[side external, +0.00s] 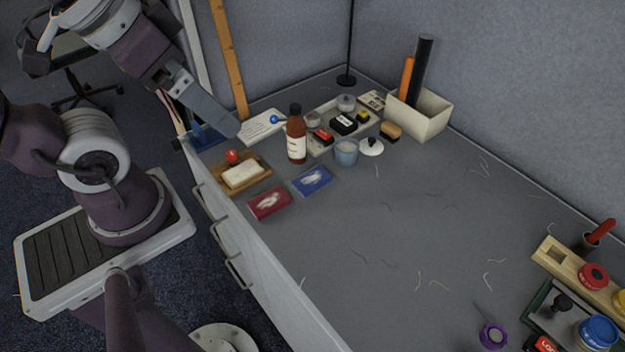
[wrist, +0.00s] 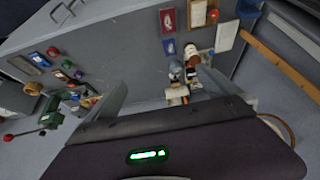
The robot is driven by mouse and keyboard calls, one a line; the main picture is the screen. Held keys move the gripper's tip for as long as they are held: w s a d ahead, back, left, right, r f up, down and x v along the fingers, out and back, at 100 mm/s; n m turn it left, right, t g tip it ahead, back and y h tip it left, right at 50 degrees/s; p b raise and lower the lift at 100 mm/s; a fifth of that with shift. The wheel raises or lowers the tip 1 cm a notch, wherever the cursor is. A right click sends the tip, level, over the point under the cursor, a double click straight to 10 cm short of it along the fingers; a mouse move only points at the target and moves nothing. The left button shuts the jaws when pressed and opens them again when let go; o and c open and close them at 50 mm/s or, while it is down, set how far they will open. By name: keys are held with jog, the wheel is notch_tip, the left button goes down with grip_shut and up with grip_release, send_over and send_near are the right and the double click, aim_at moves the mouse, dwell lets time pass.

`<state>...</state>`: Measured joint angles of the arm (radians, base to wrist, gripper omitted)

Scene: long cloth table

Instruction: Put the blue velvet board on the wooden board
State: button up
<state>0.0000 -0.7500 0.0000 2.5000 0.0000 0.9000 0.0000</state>
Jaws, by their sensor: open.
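The blue velvet board (side external: 313,181) lies flat on the grey table with a small pale item on it; it also shows in the wrist view (wrist: 169,47). The wooden board (side external: 259,183) lies to its left near the table's edge, bearing a cream block (side external: 243,174) and a red ball (side external: 232,156); it also shows in the wrist view (wrist: 208,6). My gripper (side external: 225,123) is above the table's far left end, apart from both boards. In the wrist view my gripper (wrist: 182,95) has its fingers spread wide with nothing held between them.
A red board (side external: 270,202) lies beside the blue one. A brown bottle (side external: 296,138) stands close behind, with a blue-grey cup (side external: 346,152) and a white card (side external: 263,127) nearby. A cream bin (side external: 420,115) stands at the back. The table's middle is mostly clear, with scattered threads.

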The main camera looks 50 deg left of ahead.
jog(key=w+a+f+m+g, duration=0.25)
jog(key=w+m, duration=0.35)
jog(key=w, duration=0.3)
jog(key=m+g, duration=0.3)
jog(key=m, duration=0.8)
send_over(314, 180)
notch_tip(314, 180, down, 21)
jog(key=shift+m, duration=0.3)
notch_tip(314, 180, down, 9)
jog(key=shift+f, duration=0.1)
jog(key=c, duration=1.3)
